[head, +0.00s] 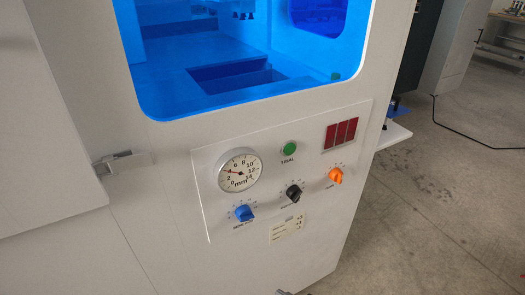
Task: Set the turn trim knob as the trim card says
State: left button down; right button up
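The white control panel (222,221) on the machine front carries three knobs. A blue knob (244,213) is at the lower left, a black knob (293,192) in the middle and an orange knob (335,175) at the right. Each has small tick marks and a label under it, too small to read, so I cannot tell which is the turn trim knob. A pale card (286,228) with a few lines of print sits below the black knob; its text is unreadable here. Neither of my grippers is clearly in view, and nothing touches the knobs.
Above the knobs are a round mm gauge (239,170), a green button (289,149) and a dark red display (341,134). A blue-tinted window (210,60) is above the panel. A metal latch (118,160) sticks out at left. Open concrete floor (440,200) lies right.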

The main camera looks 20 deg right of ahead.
aim_at(336, 175)
jog(key=z, duration=1.5)
jog(key=i, duration=0.15)
jog(key=u, duration=0.15)
